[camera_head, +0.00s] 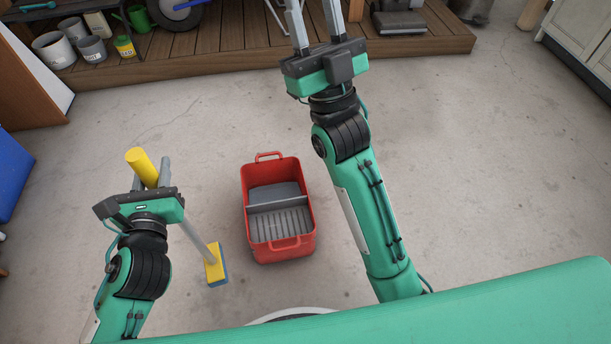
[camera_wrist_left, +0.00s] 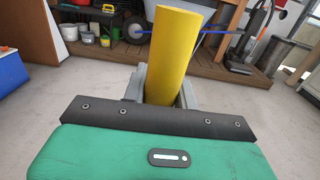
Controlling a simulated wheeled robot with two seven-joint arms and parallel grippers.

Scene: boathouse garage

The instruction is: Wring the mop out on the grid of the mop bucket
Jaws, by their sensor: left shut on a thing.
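The mop has a yellow grip (camera_head: 142,166), a thin grey shaft (camera_head: 196,241) and a yellow head (camera_head: 214,262) with a blue underside. My left gripper (camera_head: 152,182) is shut on the yellow grip, which also stands between the fingers in the left wrist view (camera_wrist_left: 172,50). The shaft leans, with the head low, left of the red mop bucket (camera_head: 247,212) and apart from it. I cannot tell whether the head touches the floor. The bucket's near part holds the grey ribbed grid (camera_head: 281,226); its far part looks dark grey inside. My right gripper (camera_head: 314,12) is open and empty, fingertips cut off by the top edge.
Bare concrete floor (camera_head: 450,180) surrounds the bucket. A wooden deck (camera_head: 235,48) with pots, a green watering can (camera_head: 139,18) and a wheel stands at the back. A blue box (camera_head: 12,170) is at the left edge, a white cabinet (camera_head: 585,35) at the right.

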